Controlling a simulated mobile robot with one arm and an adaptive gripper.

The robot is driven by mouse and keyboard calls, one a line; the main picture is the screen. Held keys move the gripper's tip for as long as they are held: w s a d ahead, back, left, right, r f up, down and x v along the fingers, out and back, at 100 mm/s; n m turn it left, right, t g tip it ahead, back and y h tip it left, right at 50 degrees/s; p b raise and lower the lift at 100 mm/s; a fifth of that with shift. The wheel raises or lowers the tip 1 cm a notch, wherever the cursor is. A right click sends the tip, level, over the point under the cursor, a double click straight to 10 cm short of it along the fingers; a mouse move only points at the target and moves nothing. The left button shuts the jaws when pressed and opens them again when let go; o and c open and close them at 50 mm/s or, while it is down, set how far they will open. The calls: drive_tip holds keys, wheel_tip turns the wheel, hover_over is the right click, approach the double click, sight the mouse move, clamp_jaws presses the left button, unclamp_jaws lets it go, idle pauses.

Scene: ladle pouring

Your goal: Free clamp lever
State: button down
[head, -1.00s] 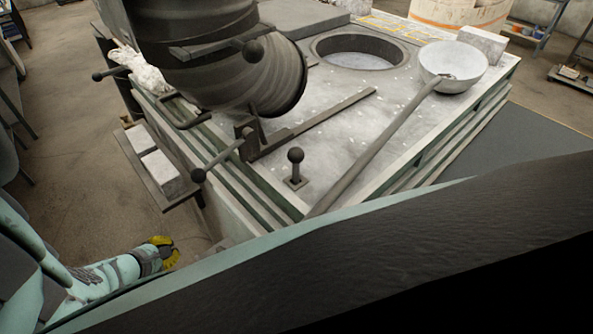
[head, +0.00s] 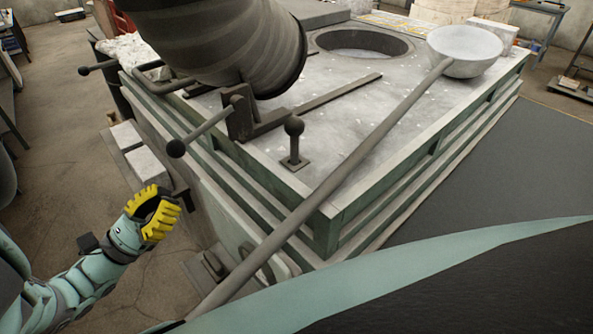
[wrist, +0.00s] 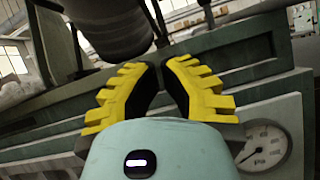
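Several dark levers with ball knobs are near the dark ribbed drum. One lever (head: 205,128) slants from a bracket at the drum's front down to a knob over the bench edge. A short upright knobbed lever (head: 294,142) stands on a small plate on the bench top. A third knobbed lever (head: 100,68) sticks out at the far left. I cannot tell which is the clamp lever. My gripper (head: 158,210), with yellow toothed fingers, is open and empty, below and left of the slanting lever. In the wrist view my gripper (wrist: 160,75) faces the bench side, touching no lever.
The drum (head: 225,45) overhangs the bench (head: 330,130). A long-handled ladle (head: 465,52) lies across it, its handle slanting down past the front corner. Pale blocks (head: 145,165) sit on a side shelf. A round gauge (wrist: 264,146) is on the bench side.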

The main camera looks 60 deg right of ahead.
sight(208, 126)
drive_tip(key=shift+d, duration=0.1)
drive_tip(key=s+d+r+p, duration=0.3)
drive_tip(key=d+r+p, duration=0.4)
drive_tip(key=r+p, duration=0.1)
drive_tip(key=shift+r, duration=0.25)
drive_tip(key=shift+p, duration=0.35)
drive_tip(key=shift+r+t+y+p, duration=0.25)
drive_tip(key=shift+t+y+p, duration=0.2)
drive_tip(key=shift+p, duration=0.25)
